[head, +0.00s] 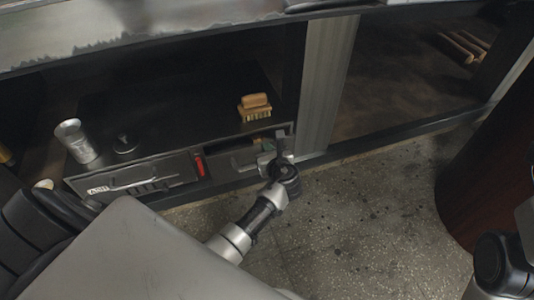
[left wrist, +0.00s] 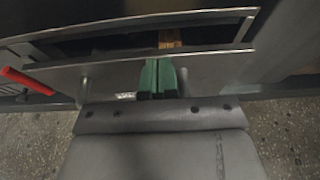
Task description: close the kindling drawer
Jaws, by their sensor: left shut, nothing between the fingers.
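The kindling drawer (head: 233,160) sits low in the grill cabinet and stands partly open. In the left wrist view, its front panel (left wrist: 110,75) spans the picture, with a dark gap behind it and a piece of wood (left wrist: 170,38) inside. My left gripper (head: 273,152) is at the right part of this drawer's front. In the left wrist view, my left gripper's green-padded fingers (left wrist: 157,66) are together and empty, overlapping the front panel; I cannot tell whether they touch it. My right gripper is not in view.
A closed-looking drawer with a label (head: 138,175) is to the left. A red item (head: 200,165) sits between the drawers. A brush (head: 255,107) and metal cup (head: 75,140) stand on the shelf above. The speckled floor (head: 350,205) is clear; a dark red rounded object (head: 475,180) stands right.

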